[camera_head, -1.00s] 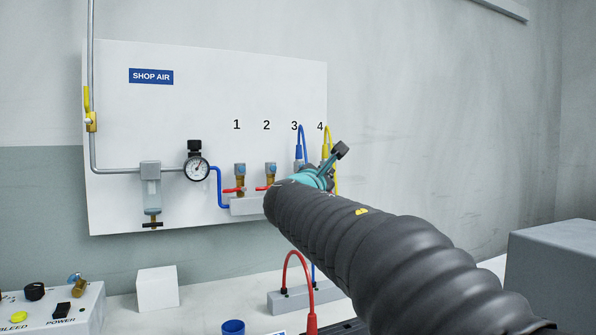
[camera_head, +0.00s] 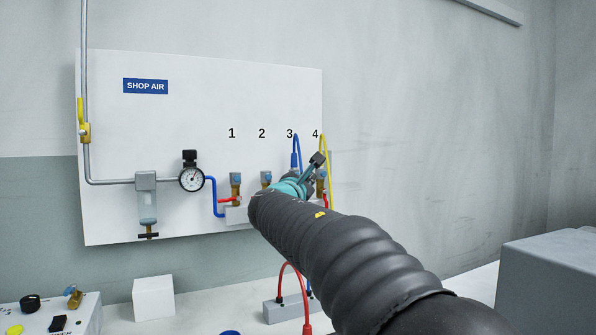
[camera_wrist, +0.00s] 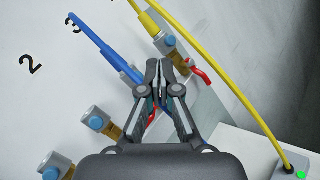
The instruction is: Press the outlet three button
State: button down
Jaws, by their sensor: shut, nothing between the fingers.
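Outlet three is under the "3" label (camera_head: 290,133) on the white shop air panel (camera_head: 220,105). A blue hose (camera_head: 296,158) runs into it, and this hose also shows in the wrist view (camera_wrist: 105,47). My gripper (camera_wrist: 161,66) is shut and empty, its fingertips just right of the blue hose's lower end. The gripper covers most of outlet three in the wrist view, and its button cannot be made out. I cannot tell whether the fingertips touch anything.
Outlet four, with a yellow hose (camera_wrist: 215,60) and a red lever (camera_wrist: 201,74), is close right of the fingertips. Outlet two's blue button (camera_wrist: 96,123) is at lower left. A gauge (camera_head: 191,179) is on the panel. A white block (camera_head: 153,298) stands on the bench.

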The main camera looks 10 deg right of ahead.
jog(key=shift+w+a+p, duration=0.2)
jog(key=shift+w, duration=0.6)
jog(key=shift+w+a+p, duration=0.2)
jog(key=shift+w, duration=0.55)
jog(key=shift+w, duration=0.1)
jog(key=shift+w+a, duration=0.15)
jog(key=shift+w, duration=0.15)
jog(key=shift+w+a, duration=0.1)
jog(key=shift+w, duration=0.3)
dwell(1.1)
dwell(0.3)
jog(key=shift+s+d+b, duration=0.2)
jog(key=shift+s+b, duration=0.25)
jog(key=shift+s, duration=0.4)
jog(key=shift+s+d+b, duration=0.25)
jog(key=shift+s+b, duration=0.25)
jog(key=shift+s, duration=0.3)
jog(key=shift+s+d+b, duration=0.2)
jog(key=shift+s+b, duration=0.25)
jog(key=shift+s, duration=0.35)
jog(key=shift+s+d+b, duration=0.25)
jog(key=shift+s+b, duration=0.25)
jog(key=shift+s, duration=0.3)
